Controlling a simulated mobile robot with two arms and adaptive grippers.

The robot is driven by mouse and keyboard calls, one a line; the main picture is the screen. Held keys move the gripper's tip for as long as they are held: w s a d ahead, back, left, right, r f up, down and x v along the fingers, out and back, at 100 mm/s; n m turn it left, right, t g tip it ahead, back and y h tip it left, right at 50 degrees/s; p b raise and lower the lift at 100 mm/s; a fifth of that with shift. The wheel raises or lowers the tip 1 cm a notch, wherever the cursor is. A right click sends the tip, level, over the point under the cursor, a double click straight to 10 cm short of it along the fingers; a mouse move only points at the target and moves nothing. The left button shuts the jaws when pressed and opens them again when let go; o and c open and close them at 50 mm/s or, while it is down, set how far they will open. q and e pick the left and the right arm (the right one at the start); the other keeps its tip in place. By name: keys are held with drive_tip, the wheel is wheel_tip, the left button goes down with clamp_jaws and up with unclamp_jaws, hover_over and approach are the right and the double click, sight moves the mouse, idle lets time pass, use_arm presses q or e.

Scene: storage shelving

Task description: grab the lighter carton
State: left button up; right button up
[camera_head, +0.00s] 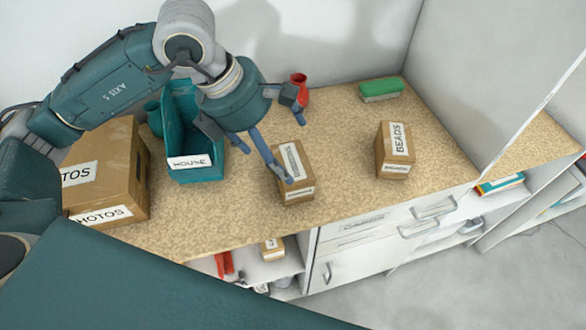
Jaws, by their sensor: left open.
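Two small brown cartons stand upright on the speckled countertop (225,225). One carton (296,190) is near the middle, with a white label on top that I cannot read clearly. The other carton (396,160), labelled "BEADS", stands to its right. Their weights cannot be told by sight. My left gripper (275,145) reaches down from the upper left, its blue fingers spread and empty. One finger overlaps the middle carton's top in the picture; I cannot tell whether it touches. The BEADS carton is clear of the gripper. My right gripper is not in view.
A large carton labelled "PHOTOS" (128,172) and a teal bin labelled "HOUSE" (208,174) stand at the left. A red vase (300,86) and a green-topped block (381,90) are at the back. A white panel rises at the right. Counter between the small cartons is free.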

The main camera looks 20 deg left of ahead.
sight(291, 162)
use_arm(q)
drive_tip(key=shift+x, duration=0.95)
drive_tip(key=p+x, duration=0.2)
drive_tip(key=x, duration=0.3)
drive_tip(key=shift+w+d+r+p, duration=0.1)
drive_tip(key=shift+d+p, duration=0.1)
drive_tip(key=shift+p, duration=0.1)
drive_tip(key=shift+w+f, duration=0.1)
drive_tip(key=shift+f, duration=0.15)
drive_tip(key=c, duration=1.5)
